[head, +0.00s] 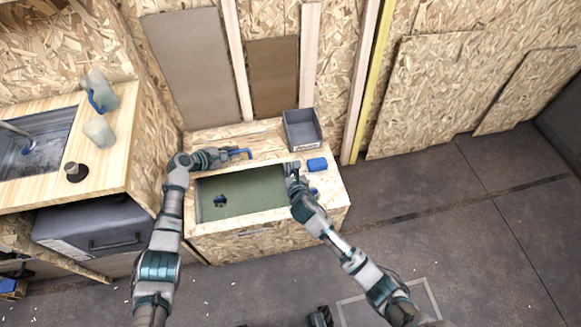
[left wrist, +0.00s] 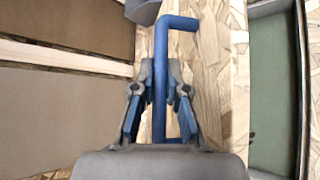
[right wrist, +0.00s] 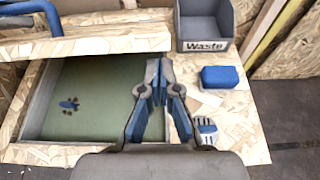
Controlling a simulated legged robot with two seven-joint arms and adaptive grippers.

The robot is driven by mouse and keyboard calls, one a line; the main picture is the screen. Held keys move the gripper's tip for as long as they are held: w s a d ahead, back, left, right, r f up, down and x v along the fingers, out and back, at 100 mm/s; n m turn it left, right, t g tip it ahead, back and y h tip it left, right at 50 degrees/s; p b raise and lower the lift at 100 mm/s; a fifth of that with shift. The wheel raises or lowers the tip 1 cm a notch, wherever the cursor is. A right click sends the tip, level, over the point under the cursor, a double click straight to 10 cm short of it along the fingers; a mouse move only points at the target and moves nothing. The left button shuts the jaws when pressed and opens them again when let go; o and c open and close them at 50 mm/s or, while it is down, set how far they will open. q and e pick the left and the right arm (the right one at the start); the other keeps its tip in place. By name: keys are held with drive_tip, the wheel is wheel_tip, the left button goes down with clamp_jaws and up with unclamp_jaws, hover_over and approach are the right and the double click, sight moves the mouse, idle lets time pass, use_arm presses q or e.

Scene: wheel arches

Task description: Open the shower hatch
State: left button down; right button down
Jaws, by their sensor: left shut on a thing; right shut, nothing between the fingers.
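The shower hatch is a wood-chip lid (head: 265,159) at the back of a low box; its edge also shows in the right wrist view (right wrist: 110,42). In front of it the box opening (head: 250,190) is uncovered, showing a green floor with a dark drain. My left gripper (head: 232,154) is shut on the lid's blue bent handle (left wrist: 178,22), with a finger on each side of the bar. My right gripper (head: 292,170) is shut and empty near the opening's right edge; its fingers also show in the right wrist view (right wrist: 158,85). The lid's exact tilt is unclear.
A grey waste bin (head: 303,131), a blue sponge (head: 317,164) and a small brush (right wrist: 207,131) sit on the box's right side. A counter with a sink (head: 40,140) and bottles stands at left. Wood-chip walls rise behind. Floor at right is clear.

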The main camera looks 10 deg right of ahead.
use_arm(q)
drive_tip(key=shift+w+a+f, duration=0.1)
drive_tip(key=shift+a+f, duration=0.1)
drive_tip(key=shift+a, duration=0.15)
use_arm(e)
drive_tip(key=shift+w+r, duration=0.15)
drive_tip(key=shift+r, duration=0.1)
